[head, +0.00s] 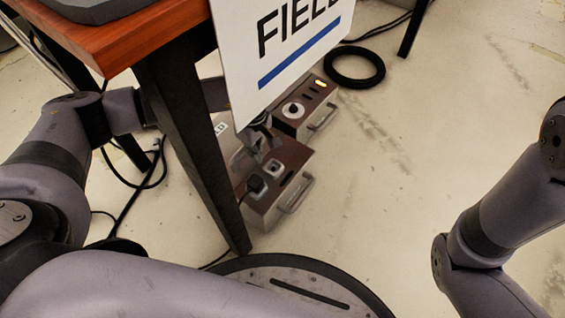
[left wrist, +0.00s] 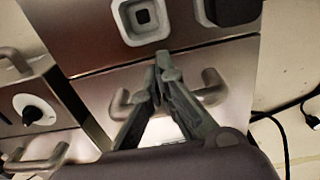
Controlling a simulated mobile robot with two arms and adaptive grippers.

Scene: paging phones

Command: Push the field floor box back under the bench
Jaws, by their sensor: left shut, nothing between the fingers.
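Two metal boxes with brown tops stand on the floor beside the bench. The nearer box (head: 290,158) has a square socket, a black knob and a front handle; a partly hidden label near it ends in "LD". It fills the upper middle of the left wrist view (left wrist: 90,45). The farther box (head: 315,97) has a round dial and a lit yellow lamp. My left gripper (head: 262,142) is shut and empty over the nearer box; in the left wrist view its fingertips (left wrist: 161,64) overlap the box's front upper edge. Contact is unclear. My right gripper is out of view.
The bench (head: 130,38) has a red-brown top and a dark leg (head: 190,130) close to my left arm. A white FIELD sign (head: 270,70) hides part of the boxes. A black cable coil (head: 355,82) lies beyond. Floor right of the boxes is clear.

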